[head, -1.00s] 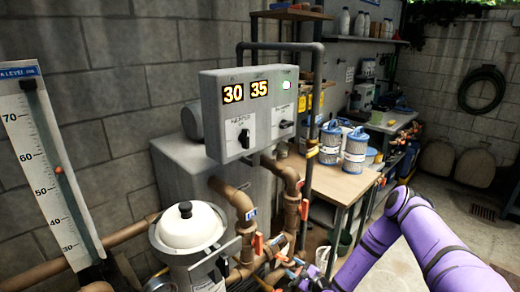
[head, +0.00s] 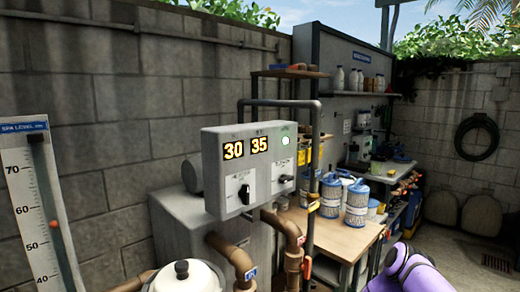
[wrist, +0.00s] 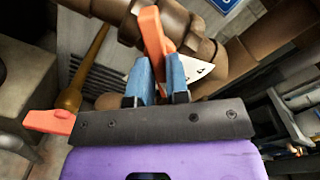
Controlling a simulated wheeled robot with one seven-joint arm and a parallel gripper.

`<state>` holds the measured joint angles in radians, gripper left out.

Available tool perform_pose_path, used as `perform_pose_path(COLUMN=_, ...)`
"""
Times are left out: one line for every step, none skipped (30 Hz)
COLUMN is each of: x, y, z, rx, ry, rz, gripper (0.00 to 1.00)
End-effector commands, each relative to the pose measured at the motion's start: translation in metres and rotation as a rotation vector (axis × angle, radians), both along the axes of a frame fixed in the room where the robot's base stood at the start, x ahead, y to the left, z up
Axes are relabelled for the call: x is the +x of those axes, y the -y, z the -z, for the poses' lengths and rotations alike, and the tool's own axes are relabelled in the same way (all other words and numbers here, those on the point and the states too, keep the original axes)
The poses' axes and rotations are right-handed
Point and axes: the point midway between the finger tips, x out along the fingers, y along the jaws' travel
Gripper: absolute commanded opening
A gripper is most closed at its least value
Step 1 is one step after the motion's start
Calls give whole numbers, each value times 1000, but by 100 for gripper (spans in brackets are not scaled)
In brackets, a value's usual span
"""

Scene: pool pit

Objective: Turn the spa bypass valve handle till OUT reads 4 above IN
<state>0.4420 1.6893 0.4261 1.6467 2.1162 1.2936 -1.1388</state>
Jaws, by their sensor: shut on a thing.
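The control box (head: 262,170) shows two lit readings, 30 on the left (head: 233,150) and 35 on the right (head: 259,145). Their captions are too small to read. In the wrist view, an orange valve handle (wrist: 151,28) stands up from a brown pipe (wrist: 190,30). My gripper (wrist: 158,72) is shut on the lower part of this handle, one blue fingertip on each side. A white tag with dark markings (wrist: 197,70) is partly hidden behind the right finger. My gripper is outside the head view.
Another orange handle (wrist: 50,121) lies left of my gripper. A brown pipe (head: 233,255) rises below the box beside a white-lidded pot (head: 185,276). A workbench (head: 335,235) with blue-and-white cartridges stands to the right. A level scale (head: 38,200) is at far left.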

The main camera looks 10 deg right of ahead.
Motion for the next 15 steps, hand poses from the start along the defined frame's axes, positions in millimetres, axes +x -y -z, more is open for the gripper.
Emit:
perform_pose_path(x=0, y=0, z=0, rx=0, ry=-1, rz=-1, gripper=0)
perform_pose_path(x=0, y=0, z=0, rx=0, ry=-1, rz=-1, gripper=0)
perform_pose_path(x=0, y=0, z=0, rx=0, ry=-1, rz=-1, gripper=0)
perform_pose_path(x=0, y=0, z=0, rx=0, ry=-1, rz=-1, gripper=0)
perform_pose_path(x=0, y=0, z=0, rx=0, ry=-1, rz=-1, gripper=0)
perform_pose_path(x=0, y=0, z=0, rx=1, ry=-2, rz=-1, gripper=0)
perform_pose_path(x=0, y=0, z=0, rx=5, ry=-5, rz=-1, gripper=0)
perform_pose_path(x=0, y=0, z=0, rx=15, ry=-11, rz=0, gripper=0)
perform_pose_path(x=0, y=0, z=0, rx=36, ry=-26, rz=0, gripper=0)
perform_pose_path(x=-1, y=0, z=0, rx=59, ry=-43, rz=0, gripper=0)
perform_pose_path(x=-1, y=0, z=0, rx=86, ry=-62, rz=0, gripper=0)
perform_pose_path(x=-1, y=1, z=0, rx=125, ry=-91, rz=1, gripper=0)
perform_pose_path(x=0, y=1, z=0, rx=157, ry=-113, rz=2, gripper=0)
perform_pose_path(x=0, y=1, z=0, rx=186, ry=-135, rz=1, gripper=0)
perform_pose_path(x=0, y=0, z=0, rx=224, ry=-162, rz=1, gripper=0)
